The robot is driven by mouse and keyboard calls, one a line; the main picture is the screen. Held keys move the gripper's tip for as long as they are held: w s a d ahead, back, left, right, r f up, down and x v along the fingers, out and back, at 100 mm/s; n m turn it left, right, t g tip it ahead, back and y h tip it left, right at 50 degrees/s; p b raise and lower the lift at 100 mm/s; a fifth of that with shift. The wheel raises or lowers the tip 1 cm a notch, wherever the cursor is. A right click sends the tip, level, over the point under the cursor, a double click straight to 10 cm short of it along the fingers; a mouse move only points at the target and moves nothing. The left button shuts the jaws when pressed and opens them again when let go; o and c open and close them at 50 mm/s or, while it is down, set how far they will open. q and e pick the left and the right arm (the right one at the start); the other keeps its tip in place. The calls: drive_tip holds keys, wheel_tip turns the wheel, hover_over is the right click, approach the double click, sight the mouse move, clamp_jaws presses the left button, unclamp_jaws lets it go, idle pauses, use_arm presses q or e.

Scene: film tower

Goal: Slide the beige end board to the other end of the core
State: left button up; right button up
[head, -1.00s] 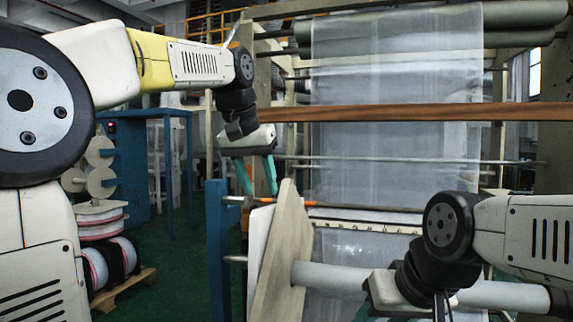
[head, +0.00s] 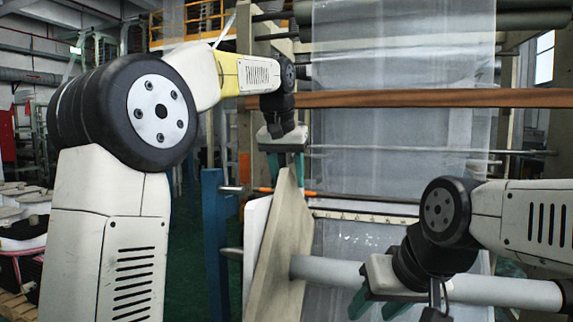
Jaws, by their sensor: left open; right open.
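The beige end board (head: 277,255) stands tilted on the grey core (head: 335,271), near the core's left end. The core runs to the right, partly behind my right gripper, and its right end shows at the lower right. My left gripper (head: 286,172) is open, with its teal fingers at the top edge of the board; I cannot tell whether they touch it. My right gripper (head: 375,305) is open and empty, in front of the core near its middle.
A blue post (head: 216,240) stands left of the board, with a white panel (head: 254,240) between them. A brown beam (head: 400,98) crosses above. Clear film (head: 400,55) hangs behind the core. A thin rod with an orange part (head: 268,190) passes by the board's top.

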use_arm(q)
drive_tip(key=shift+w+f, duration=0.2)
drive_tip(key=shift+f, duration=0.3)
clamp_jaws()
idle(1.2)
drive_tip(key=s+d, duration=0.4)
drive_tip(key=d, duration=0.9)
drive_tip(key=shift+s+d, duration=0.2)
drive_tip(key=shift+d, duration=0.05)
idle(0.4)
